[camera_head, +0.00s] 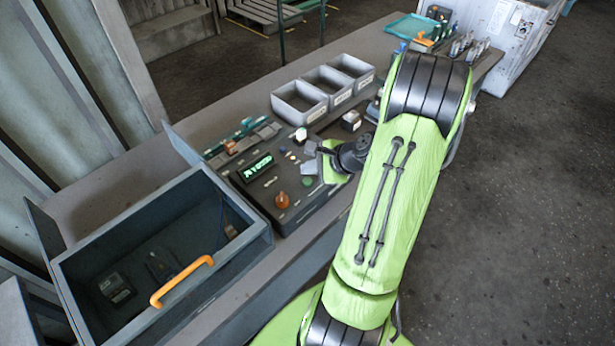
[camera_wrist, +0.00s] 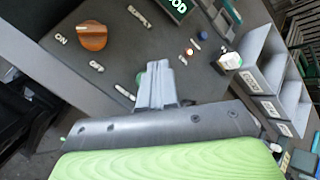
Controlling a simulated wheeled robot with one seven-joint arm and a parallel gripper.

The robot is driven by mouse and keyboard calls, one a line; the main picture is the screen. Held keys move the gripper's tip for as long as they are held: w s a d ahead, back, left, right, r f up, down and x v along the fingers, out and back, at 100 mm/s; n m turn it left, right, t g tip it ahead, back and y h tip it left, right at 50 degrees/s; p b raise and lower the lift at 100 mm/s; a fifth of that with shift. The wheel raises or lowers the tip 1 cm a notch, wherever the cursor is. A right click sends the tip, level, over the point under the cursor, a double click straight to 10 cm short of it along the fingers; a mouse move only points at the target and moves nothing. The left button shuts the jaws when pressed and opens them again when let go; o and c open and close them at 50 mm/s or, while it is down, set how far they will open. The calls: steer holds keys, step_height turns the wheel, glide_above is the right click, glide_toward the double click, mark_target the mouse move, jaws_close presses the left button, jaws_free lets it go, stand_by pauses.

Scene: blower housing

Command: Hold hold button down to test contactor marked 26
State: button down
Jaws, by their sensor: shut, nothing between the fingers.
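A dark control panel (camera_head: 262,193) lies on the bench, with an orange rotary knob (camera_head: 282,201) and a lit green display (camera_head: 255,168). My gripper (camera_head: 309,168) is shut and empty over the panel's right part. In the wrist view its grey fingertips (camera_wrist: 157,68) are together, pointing at the panel. A small green button (camera_head: 307,181) sits beside the fingers; in the wrist view a green edge (camera_wrist: 140,82) shows partly behind them. I cannot tell if they touch it.
An open grey drawer (camera_head: 72,268) with an orange handle (camera_head: 182,281) holds dark devices (camera_head: 116,287). Three grey bins (camera_head: 299,103) stand behind the panel. A white-capped part (camera_wrist: 230,61) stands near the bins. A teal tray (camera_head: 408,27) lies at the bench's far end.

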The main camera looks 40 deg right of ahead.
mark_target(310, 182)
step_height(310, 182, up, 4)
steer(key=p, duration=0.2)
steer(key=shift+p, duration=0.4)
steer(key=shift+f, duration=0.15)
steer(key=s+a+r+n+g, duration=0.1)
steer(key=a+r+n+g, duration=0.1)
steer(key=a+r+n, duration=0.45)
steer(key=s+a+r+n+g, duration=0.15)
steer(key=a+r+n, duration=0.25)
steer(key=a+n, duration=0.45)
steer(key=s+a+r+n+h, duration=0.2)
steer(key=s+a+r+n, duration=0.4)
steer(key=s, duration=0.6)
steer(key=a+n, duration=0.2)
steer(key=n, duration=0.1)
